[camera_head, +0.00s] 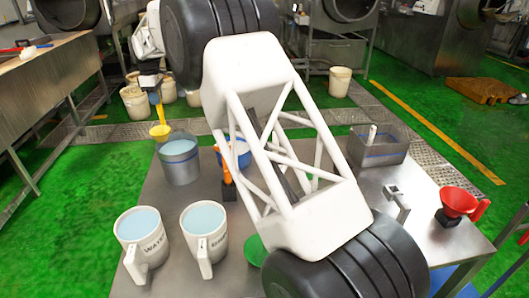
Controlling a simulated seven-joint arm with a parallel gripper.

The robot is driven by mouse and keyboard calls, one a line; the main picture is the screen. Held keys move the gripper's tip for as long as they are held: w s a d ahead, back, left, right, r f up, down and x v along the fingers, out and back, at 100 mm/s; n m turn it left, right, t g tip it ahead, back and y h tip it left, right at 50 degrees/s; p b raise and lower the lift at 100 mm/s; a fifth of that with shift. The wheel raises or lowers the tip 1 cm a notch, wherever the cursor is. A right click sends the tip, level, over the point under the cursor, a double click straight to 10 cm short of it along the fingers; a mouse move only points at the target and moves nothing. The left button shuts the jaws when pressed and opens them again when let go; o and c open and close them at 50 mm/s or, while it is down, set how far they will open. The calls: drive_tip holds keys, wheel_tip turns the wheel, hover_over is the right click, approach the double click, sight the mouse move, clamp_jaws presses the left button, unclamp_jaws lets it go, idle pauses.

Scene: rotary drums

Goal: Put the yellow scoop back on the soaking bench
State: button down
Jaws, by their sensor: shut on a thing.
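The yellow scoop (160,131) hangs bowl-down from my gripper (152,83) at the upper left. My gripper is shut on its upright handle. In this view the bowl shows just above and left of the rim of a round metal pot (180,168) of pale blue liquid; I cannot tell whether it is over the pot. The steel table (170,215) in the foreground carries the pot; I cannot tell whether it is the soaking bench. My arm hides the middle of this table.
Two white jugs (140,230) (204,235) of pale liquid stand in front. An orange-handled tool (226,172) stands beside a blue-rimmed bowl (240,155). Another steel bench (40,90) stands at left.

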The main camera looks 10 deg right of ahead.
drive_tip(key=s+d+f+m, duration=0.1)
drive_tip(key=s+d+m, duration=0.35)
drive_tip(key=d, duration=1.05)
drive_tip(key=s+d+f+m, duration=0.15)
drive_tip(key=d+m, duration=0.55)
drive_tip(key=d, duration=0.8)
drive_tip(key=s+d+f+m, duration=0.2)
drive_tip(key=d+m, duration=0.3)
drive_tip(key=d, duration=0.9)
drive_tip(key=w+a+f+n, duration=0.1)
drive_tip(key=w+f+n, duration=0.1)
drive_tip(key=w+n, duration=1.4)
drive_tip(key=shift+w+a+f+n, duration=0.2)
drive_tip(key=shift+w+n, duration=0.15)
drive_tip(key=shift+n, duration=0.5)
drive_tip(key=shift+f, duration=0.1)
drive_tip(key=shift+f, duration=3)
